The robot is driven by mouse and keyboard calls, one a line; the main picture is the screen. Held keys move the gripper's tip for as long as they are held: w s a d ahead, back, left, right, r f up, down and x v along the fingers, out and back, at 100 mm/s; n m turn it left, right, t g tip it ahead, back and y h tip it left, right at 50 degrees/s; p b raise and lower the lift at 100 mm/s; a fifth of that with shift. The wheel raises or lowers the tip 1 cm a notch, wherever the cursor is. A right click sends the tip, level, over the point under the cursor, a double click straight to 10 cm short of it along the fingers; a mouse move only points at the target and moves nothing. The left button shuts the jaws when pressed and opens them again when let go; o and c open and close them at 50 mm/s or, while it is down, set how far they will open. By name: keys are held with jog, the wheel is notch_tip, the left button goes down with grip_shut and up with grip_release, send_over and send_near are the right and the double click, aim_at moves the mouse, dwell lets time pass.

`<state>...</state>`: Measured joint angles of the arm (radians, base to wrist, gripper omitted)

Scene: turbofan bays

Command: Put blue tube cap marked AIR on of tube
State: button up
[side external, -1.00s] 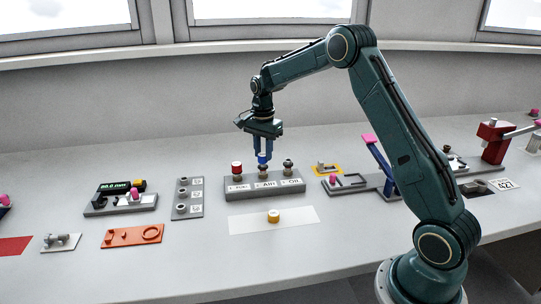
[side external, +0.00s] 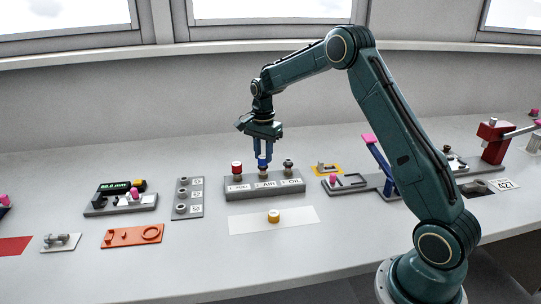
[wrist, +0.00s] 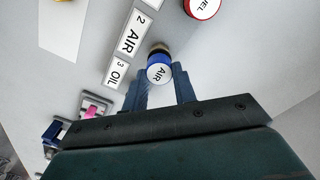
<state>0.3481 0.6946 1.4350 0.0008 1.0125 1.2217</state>
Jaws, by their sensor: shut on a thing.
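The blue cap marked AIR (wrist: 159,72) is between the fingertips of my gripper (wrist: 160,82), which is shut on it. In the wrist view its lettered top faces the camera and the tan end of a tube (wrist: 159,47) shows just beyond it. In the side view my gripper (side external: 263,158) points down over the middle tube of the grey block (side external: 265,190), behind the AIR label (side external: 266,184). The cap is at the tube's top; the fingers largely hide it there, so I cannot tell how far it is seated.
A red cap (side external: 236,167) sits on the left tube of the block. The right tube, at OIL (side external: 288,166), has no coloured cap. A yellow cap (side external: 274,216) lies on the white mat (side external: 245,222) in front. Other fixtures stand on both sides.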

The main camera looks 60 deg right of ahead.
jog(key=shift+f, duration=0.45)
jog(key=o, duration=1.4)
jog(key=shift+r, duration=0.1)
jog(key=shift+r, duration=3.4)
